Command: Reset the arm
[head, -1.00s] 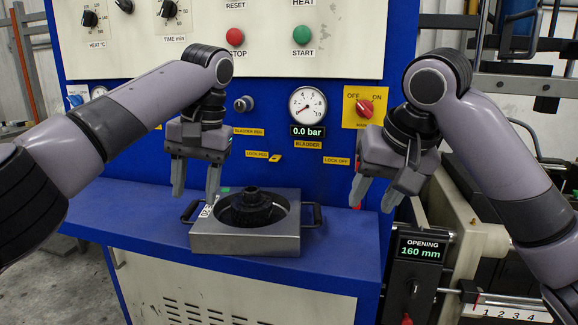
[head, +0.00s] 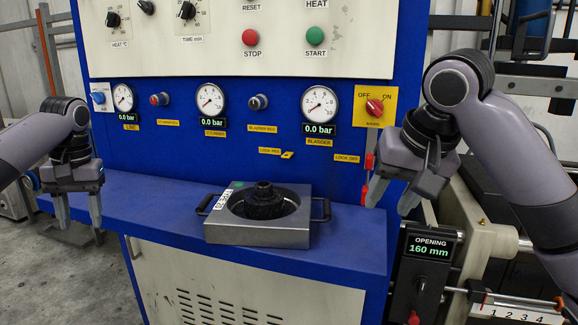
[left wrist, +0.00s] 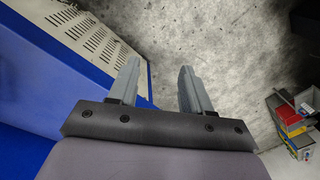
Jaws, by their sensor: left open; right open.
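My left gripper (head: 79,211) is open and empty at the left end of the blue shelf, fingers pointing down. In the left wrist view its two fingers (left wrist: 158,80) are spread, with the grey floor between and beyond them. My right gripper (head: 388,198) is open and empty near the right end of the shelf, in front of the machine's blue front and below the red OFF/ON switch (head: 375,107). Both grippers are apart from the square metal mould (head: 257,232), which sits on the shelf with a dark round part (head: 264,201) in it.
The blue press panel (head: 240,150) carries gauges, knobs and buttons; the gauges read 0.0 bar. The blue shelf (head: 150,215) is clear left of the mould. The opening display (head: 431,248) reads 160 mm at the right. Coloured bins (left wrist: 290,120) stand on the floor.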

